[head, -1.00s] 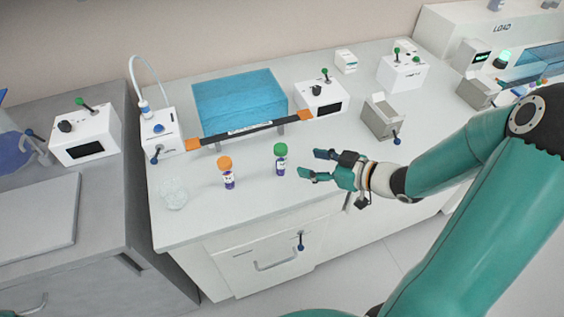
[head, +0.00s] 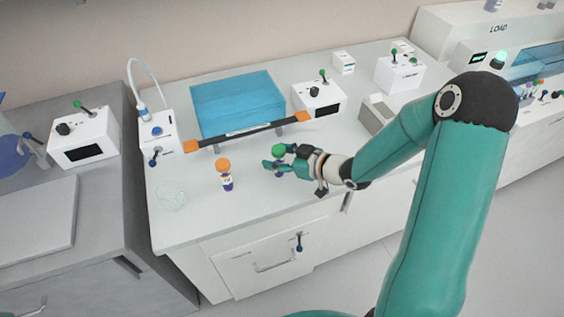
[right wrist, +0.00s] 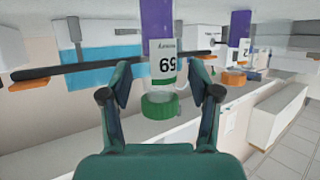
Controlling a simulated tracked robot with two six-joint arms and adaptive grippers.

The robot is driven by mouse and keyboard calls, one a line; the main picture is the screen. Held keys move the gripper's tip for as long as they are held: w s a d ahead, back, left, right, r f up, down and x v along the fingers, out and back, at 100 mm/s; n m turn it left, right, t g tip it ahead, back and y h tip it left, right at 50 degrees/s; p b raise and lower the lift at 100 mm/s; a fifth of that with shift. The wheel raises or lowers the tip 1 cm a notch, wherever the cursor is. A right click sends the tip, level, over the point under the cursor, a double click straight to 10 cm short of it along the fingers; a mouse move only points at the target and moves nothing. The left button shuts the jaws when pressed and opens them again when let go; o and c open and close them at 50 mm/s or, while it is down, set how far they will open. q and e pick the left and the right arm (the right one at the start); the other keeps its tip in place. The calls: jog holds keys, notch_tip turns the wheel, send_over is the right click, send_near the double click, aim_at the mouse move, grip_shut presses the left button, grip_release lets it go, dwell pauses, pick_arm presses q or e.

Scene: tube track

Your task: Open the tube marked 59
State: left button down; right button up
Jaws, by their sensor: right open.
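The tube marked 59 (right wrist: 165,66) has a green cap (right wrist: 160,106), a white label and a purple lower part. My left gripper is not in view.
An orange-capped tube (head: 225,177) stands to the left on the bench (head: 240,215), with a clear glass beaker (head: 171,194) further left. Behind are a blue transparent box (head: 238,103), a black bar with orange ends (head: 250,132) and several white devices. The bench front is clear.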

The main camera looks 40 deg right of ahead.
grip_shut()
dwell(0.4)
notch_tip(320, 180, up, 20)
jog(key=p, duration=0.5)
